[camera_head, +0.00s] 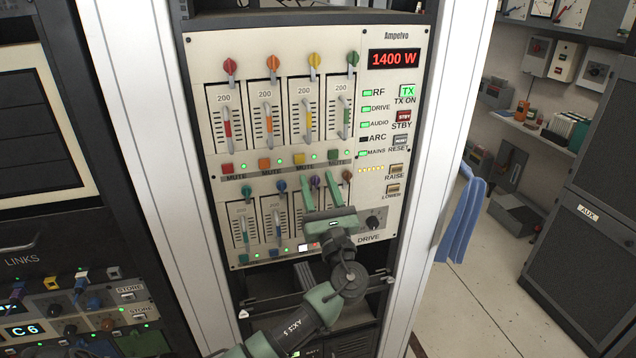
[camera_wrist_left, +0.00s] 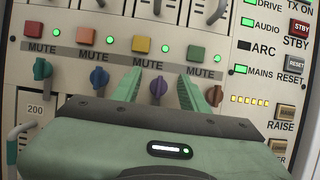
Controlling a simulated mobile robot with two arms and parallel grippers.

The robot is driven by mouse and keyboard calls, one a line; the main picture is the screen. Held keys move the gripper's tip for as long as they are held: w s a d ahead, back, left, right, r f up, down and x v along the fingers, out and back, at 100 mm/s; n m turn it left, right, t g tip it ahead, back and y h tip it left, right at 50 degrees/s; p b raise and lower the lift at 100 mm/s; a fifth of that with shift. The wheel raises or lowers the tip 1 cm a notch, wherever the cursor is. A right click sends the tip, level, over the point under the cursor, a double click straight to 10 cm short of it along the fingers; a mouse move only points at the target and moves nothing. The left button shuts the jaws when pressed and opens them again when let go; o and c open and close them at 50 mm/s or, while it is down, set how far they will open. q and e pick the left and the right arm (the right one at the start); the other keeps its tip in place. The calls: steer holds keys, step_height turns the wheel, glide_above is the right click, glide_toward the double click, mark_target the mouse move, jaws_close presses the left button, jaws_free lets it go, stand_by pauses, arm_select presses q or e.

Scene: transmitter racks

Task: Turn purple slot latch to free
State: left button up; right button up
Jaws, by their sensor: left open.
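The purple latch (camera_wrist_left: 158,87) sits on the lower row of slots, under the MUTE buttons, and looks about upright in the left wrist view. In the head view it (camera_head: 315,182) is mostly hidden by my fingers. My left gripper (camera_head: 318,183) is open in front of the panel, with one finger on each side of the purple latch. The fingertips also show in the left wrist view (camera_wrist_left: 160,85); I cannot tell whether they touch the latch. The slot module below it is hidden by my gripper. My right gripper is not in view.
A teal latch (camera_wrist_left: 42,69) and a blue latch (camera_wrist_left: 98,78) are to the left, and a brown latch (camera_head: 347,175) is close to the right finger. MUTE buttons (camera_head: 300,159) run above. The DRIVE knob (camera_head: 373,222) is at the lower right.

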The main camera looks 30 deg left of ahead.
arm_select(q)
jaws_close()
steer(key=shift+f, duration=0.1)
